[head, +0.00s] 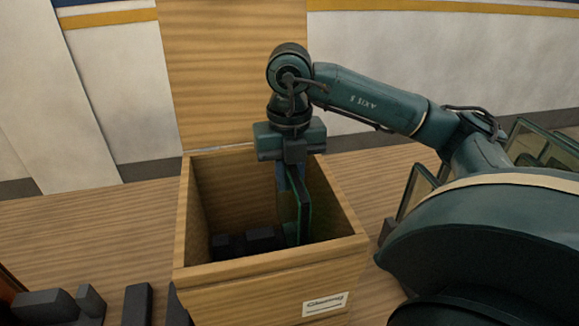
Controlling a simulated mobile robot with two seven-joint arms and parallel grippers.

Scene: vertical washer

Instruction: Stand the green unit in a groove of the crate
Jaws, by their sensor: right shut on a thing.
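The wooden crate (275,268) stands open in the middle of the head view, with its lid raised behind it. My right gripper (291,172) points down into the crate and is shut on the green unit (304,205). The unit is a thin upright pane with a dark green edge, seen nearly edge-on, inside the crate near its right side. Dark blocks (248,242) show low in the crate, left of the unit. The grooves and the unit's lower edge are hard to make out, so I cannot tell whether it sits in a groove. My left gripper is not in view.
Several framed panes (420,188) lean at the right, partly behind my right arm. Dark blocks (48,306) lie at the bottom left edge. A pale wall stands behind the crate.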

